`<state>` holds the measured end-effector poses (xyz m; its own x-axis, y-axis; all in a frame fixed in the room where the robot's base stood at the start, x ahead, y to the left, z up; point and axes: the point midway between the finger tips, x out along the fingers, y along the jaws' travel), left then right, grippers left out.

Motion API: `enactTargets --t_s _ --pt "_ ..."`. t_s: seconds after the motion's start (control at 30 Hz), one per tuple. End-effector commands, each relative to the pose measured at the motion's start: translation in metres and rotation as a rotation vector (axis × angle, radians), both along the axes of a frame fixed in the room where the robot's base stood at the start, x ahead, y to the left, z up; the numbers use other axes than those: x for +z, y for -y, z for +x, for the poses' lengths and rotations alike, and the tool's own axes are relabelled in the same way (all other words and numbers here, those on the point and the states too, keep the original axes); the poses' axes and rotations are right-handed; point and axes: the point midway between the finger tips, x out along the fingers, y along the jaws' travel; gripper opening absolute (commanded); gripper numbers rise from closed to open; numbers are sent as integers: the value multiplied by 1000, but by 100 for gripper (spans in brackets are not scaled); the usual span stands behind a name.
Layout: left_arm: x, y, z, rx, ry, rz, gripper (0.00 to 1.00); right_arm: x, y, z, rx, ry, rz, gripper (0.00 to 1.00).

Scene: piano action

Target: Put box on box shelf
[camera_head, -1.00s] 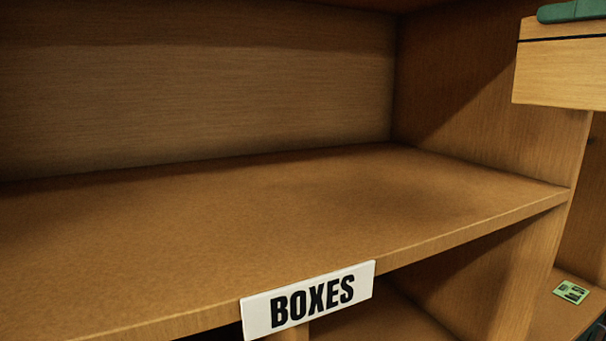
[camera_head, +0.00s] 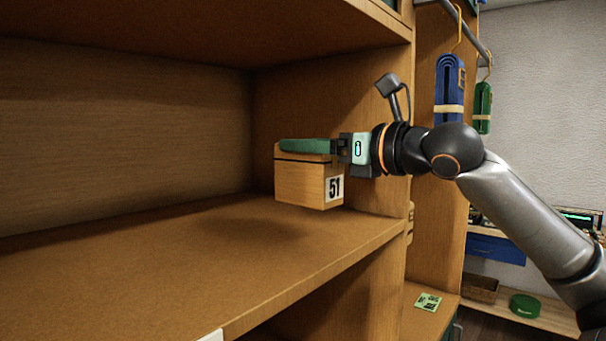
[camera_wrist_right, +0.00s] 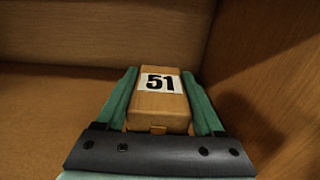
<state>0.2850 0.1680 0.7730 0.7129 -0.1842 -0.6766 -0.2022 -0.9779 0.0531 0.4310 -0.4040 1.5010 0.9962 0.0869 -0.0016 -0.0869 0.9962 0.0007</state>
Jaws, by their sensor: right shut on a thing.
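A small wooden box (camera_head: 300,184) with a "51" label hangs in my right gripper (camera_head: 312,147) in the head view. The gripper's green fingers are shut on its upper part. The box is roughly level, over the right part of the wide wooden shelf (camera_head: 200,270), and a gap seems to show under it. In the right wrist view the box (camera_wrist_right: 158,110) sits between the two green fingers (camera_wrist_right: 160,102), with the shelf and side wall around it. In the head view, only a corner of the white shelf sign (camera_head: 212,336) shows. My left gripper is not in view.
The shelf surface is bare. A wooden side panel (camera_head: 385,200) stands close to the right of the box, with an upper board (camera_head: 200,25) above. Blue (camera_head: 449,90) and green (camera_head: 483,105) hanging items are at the right. A green card (camera_head: 428,301) lies on a lower shelf.

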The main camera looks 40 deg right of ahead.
Motion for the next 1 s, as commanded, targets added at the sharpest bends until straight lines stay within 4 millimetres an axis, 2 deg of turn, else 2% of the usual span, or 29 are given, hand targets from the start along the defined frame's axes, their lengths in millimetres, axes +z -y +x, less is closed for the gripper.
enactTargets --t_s 0.27,0.5,0.93,0.97,1.0 --pt "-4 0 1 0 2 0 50 -17 -1 13 1 2 1 0" --pt "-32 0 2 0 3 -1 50 -47 0 13 -1 5 -1 0" --pt "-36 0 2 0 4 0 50 -51 0 13 -2 3 -1 0" --pt "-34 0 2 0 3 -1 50 -50 0 14 -2 1 -1 73" --pt "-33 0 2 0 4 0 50 -49 0 14 -2 1 0 78"
